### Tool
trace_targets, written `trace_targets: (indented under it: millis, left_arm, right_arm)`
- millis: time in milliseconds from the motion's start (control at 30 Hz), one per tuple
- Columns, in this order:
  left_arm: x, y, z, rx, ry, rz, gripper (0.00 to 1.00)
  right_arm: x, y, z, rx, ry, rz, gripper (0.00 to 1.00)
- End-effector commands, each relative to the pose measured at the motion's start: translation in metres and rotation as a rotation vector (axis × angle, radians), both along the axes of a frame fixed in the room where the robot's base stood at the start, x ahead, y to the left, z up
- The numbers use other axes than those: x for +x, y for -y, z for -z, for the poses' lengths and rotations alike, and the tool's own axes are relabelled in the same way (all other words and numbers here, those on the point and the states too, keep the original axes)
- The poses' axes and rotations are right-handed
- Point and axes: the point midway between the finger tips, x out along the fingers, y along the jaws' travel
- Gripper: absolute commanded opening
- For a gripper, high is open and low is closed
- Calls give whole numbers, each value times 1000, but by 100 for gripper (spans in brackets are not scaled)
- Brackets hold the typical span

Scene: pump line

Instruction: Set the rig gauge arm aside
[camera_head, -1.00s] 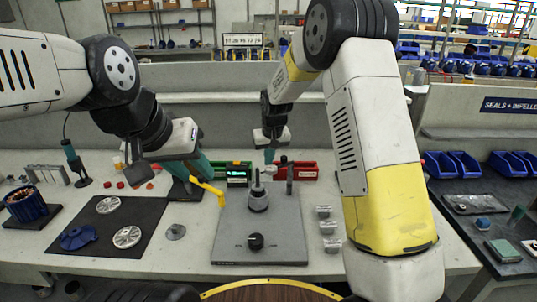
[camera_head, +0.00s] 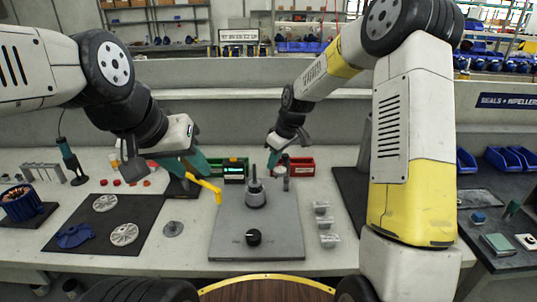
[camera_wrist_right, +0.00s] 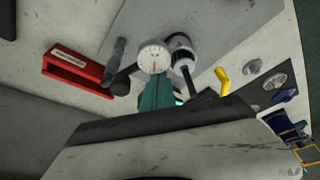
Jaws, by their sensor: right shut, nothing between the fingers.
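The rig is a grey plate (camera_head: 228,228) with a central spindle (camera_head: 256,194), a black knob (camera_head: 253,237) and a post (camera_head: 286,181) at its back right. The gauge arm's white round dial (camera_wrist_right: 154,56) shows in the right wrist view, beside the dark post (camera_wrist_right: 118,58). My right gripper (camera_head: 273,160) is shut and empty, with its teal fingers (camera_wrist_right: 156,92) close to the dial. I cannot tell whether they touch. My left gripper (camera_head: 200,165) is at the left, near a yellow handle (camera_head: 207,188); its fingertips are partly hidden.
A green bin (camera_head: 236,168) and red bin (camera_head: 301,166) stand behind the rig. A dark mat (camera_head: 80,215) with discs lies left. A bare dark mat (camera_head: 350,190) lies further right.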

Motion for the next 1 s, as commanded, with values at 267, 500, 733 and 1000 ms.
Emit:
trace_targets:
  millis: [267,500,733,1000]
  left_arm:
    - [0,0,0,0,0,0,36]
    - [0,0,0,0,0,0,36]
    - [0,0,0,0,0,0,36]
    - [0,0,0,0,0,0,36]
  right_arm:
    - [-10,15,0,1,-1,-216,0]
    - [-14,23,0,0,0,-280,0]
    - [-16,27,0,-1,0,-280,0]
    - [-16,29,0,-2,-2,-278,0]
